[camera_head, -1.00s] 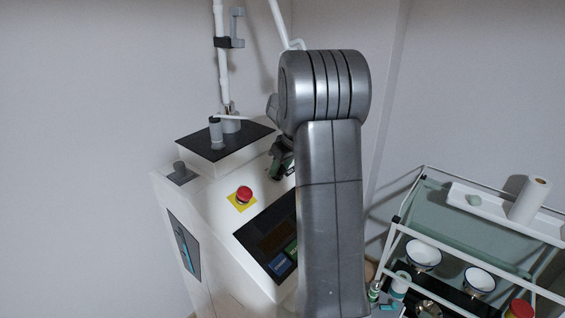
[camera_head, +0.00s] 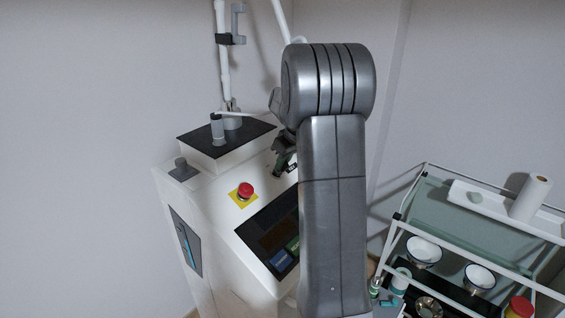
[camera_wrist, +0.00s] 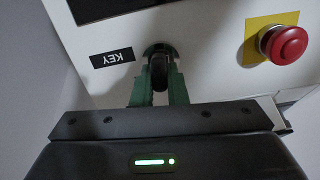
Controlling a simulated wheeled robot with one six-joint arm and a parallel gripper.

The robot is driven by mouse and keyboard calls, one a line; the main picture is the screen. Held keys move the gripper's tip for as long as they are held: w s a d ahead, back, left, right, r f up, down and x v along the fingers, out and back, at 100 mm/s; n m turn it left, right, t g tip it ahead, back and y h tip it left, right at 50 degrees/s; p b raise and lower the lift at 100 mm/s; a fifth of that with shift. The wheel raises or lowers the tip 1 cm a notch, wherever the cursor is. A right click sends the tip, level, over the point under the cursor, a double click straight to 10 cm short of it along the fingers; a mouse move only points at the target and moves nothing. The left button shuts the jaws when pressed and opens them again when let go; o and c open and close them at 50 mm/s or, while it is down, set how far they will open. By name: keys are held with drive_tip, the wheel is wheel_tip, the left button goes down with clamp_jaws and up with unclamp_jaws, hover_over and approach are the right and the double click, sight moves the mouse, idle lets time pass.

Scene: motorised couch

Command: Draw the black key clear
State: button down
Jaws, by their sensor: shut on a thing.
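The black key (camera_wrist: 158,72) shows in the wrist view between the two green fingers of my gripper (camera_wrist: 158,80). My gripper is shut on it. The key's far end is at a dark round lock (camera_wrist: 160,49) on the white panel, beside a black label reading KEY (camera_wrist: 112,58). I cannot tell whether the key is still in the lock or just in front of it. In the head view my gripper (camera_head: 281,169) is at the console's sloped face, partly hidden by my arm; the key cannot be made out there.
A red stop button on a yellow plate (camera_head: 245,191) sits left of my gripper, and shows in the wrist view (camera_wrist: 283,44). A dark screen (camera_head: 268,240) lies below. A glass trolley (camera_head: 470,215) with bowls stands at the right.

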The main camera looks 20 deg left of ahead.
sight(286, 162)
drive_tip(key=shift+p+v, duration=0.45)
drive_tip(key=shift+v, duration=0.75)
drive_tip(key=shift+r, duration=0.1)
wheel_tip(286, 162, up, 3)
drive_tip(key=shift+f+p, duration=0.2)
drive_tip(key=shift+p, duration=0.75)
drive_tip(key=shift+r, duration=2.1)
drive_tip(key=shift+d, duration=0.1)
